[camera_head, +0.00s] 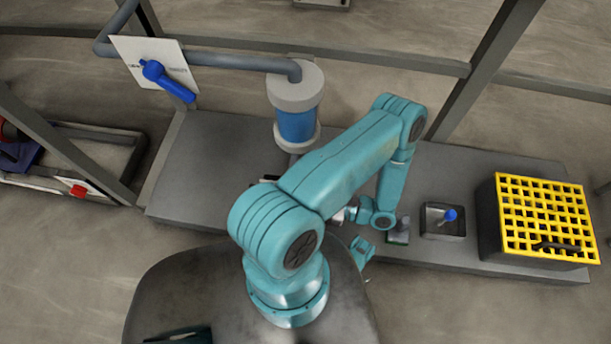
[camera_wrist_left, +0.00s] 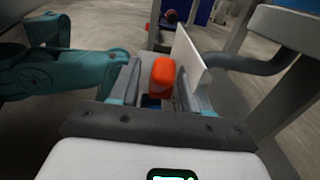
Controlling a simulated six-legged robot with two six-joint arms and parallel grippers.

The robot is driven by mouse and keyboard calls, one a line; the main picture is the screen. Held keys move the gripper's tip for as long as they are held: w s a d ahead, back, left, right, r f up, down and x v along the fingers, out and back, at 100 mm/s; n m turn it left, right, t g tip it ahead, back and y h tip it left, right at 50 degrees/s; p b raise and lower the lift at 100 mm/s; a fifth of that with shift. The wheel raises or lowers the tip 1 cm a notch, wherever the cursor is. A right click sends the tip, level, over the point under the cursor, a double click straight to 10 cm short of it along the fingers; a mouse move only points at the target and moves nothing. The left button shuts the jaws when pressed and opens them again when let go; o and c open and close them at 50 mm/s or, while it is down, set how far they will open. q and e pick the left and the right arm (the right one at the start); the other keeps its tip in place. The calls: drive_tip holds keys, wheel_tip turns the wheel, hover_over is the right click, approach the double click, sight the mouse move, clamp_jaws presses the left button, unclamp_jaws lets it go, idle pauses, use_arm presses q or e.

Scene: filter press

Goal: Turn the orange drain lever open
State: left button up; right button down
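The orange drain lever (camera_wrist_left: 162,76) shows in the left wrist view as a rounded orange block between the two fingers of my left gripper (camera_wrist_left: 161,88). A narrow gap shows beside the lever, so the fingers look open around it. A white plate (camera_wrist_left: 188,62) stands upright just to the right of the lever. In the head view my teal left arm covers the area, and neither the orange lever nor the fingers can be made out there.
A blue lever (camera_head: 168,80) sits on a white plate at upper left, by a grey pipe (camera_head: 225,62) leading to a blue-banded cylinder (camera_head: 297,124). A red lever (camera_head: 78,190) is at far left. A yellow grate (camera_head: 543,215) and a blue-knobbed tray (camera_head: 443,233) are at right.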

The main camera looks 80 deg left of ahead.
use_arm(q)
wheel_tip(320, 180, up, 20)
drive_tip(key=p, duration=0.9)
use_arm(e)
drive_tip(key=s+a+r+g, duration=0.1)
drive_tip(key=s+r+g, duration=0.1)
drive_tip(key=s+r, duration=0.3)
wheel_tip(320, 180, up, 4)
drive_tip(key=shift+a+f+y, duration=0.1)
drive_tip(key=shift+a+y, duration=0.1)
drive_tip(key=shift+y, duration=0.1)
